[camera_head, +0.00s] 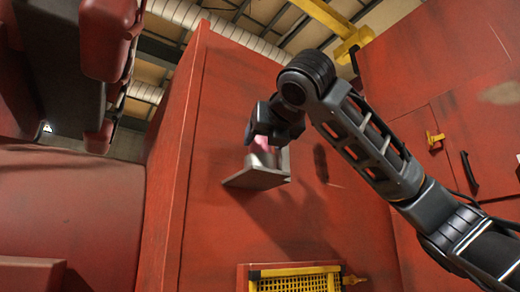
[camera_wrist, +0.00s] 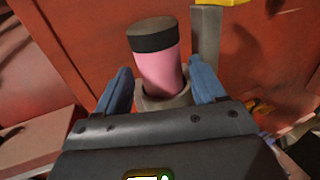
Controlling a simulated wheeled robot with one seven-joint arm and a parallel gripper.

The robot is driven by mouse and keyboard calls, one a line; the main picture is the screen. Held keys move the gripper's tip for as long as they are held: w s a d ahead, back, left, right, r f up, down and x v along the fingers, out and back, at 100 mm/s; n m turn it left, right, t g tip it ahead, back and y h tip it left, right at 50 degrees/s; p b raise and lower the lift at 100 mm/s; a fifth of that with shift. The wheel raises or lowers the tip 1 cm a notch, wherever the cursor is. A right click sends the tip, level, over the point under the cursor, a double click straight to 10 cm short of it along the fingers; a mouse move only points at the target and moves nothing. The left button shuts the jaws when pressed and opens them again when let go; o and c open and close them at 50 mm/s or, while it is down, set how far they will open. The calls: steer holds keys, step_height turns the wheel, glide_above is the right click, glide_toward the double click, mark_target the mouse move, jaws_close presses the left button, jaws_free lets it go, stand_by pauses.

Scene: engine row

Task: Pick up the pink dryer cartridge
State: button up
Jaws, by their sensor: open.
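The pink dryer cartridge (camera_wrist: 160,72) has a dark cap and stands in a grey round holder (camera_wrist: 181,98) in the wrist view. My gripper (camera_wrist: 162,88) is open, with one blue finger on each side of the cartridge. A gap shows between the cartridge and the right finger; whether the left finger touches it I cannot tell. In the head view a small part of the pink cartridge (camera_head: 262,140) shows below my gripper (camera_head: 268,132), above a grey wall shelf (camera_head: 258,177). The cartridge's lower end is hidden by the holder and my gripper.
The shelf is fixed to a tall red panel (camera_head: 225,110). A yellow-framed mesh (camera_head: 297,280) lies below it. A second red wall with a yellow latch (camera_head: 435,140) and a black handle (camera_head: 469,173) stands at right. Dark red overhead parts (camera_head: 105,40) hang at upper left.

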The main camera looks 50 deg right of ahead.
steer(key=shift+x, duration=1.35)
steer(key=shift+c, duration=0.3)
steer(key=c, duration=0.9)
